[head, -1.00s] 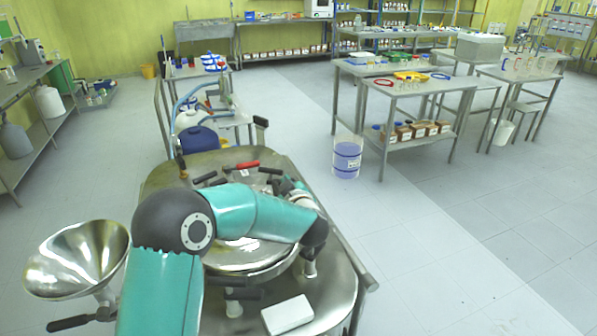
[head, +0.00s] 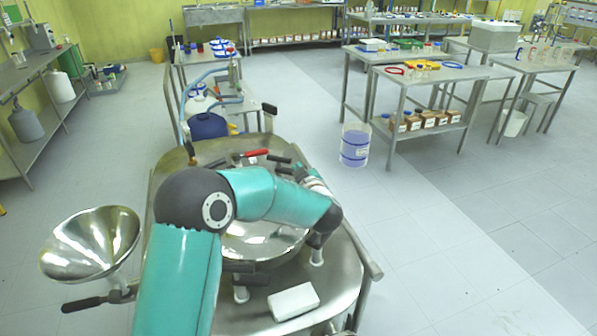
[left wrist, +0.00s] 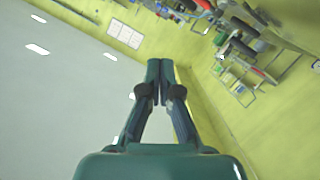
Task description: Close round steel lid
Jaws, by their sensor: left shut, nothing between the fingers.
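The round steel lid (head: 265,245) seems to be the shiny round steel surface on the reactor top in the head view. My left arm crosses in front of it and hides its far part, so I cannot tell whether it is fully shut. My left gripper (head: 292,168) is beyond the lid, near black and red handles, and is small and partly hidden by my arm in the head view. In the left wrist view my left gripper (left wrist: 160,72) has its fingers together, with nothing between them. My right gripper is not in view.
The reactor top (head: 340,270) carries a white block (head: 293,301) at its near side. A steel funnel (head: 92,243) stands at the left. A blue-banded container (head: 355,145) stands on the floor to the right. Steel tables (head: 440,80) stand farther back; floor at the right is clear.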

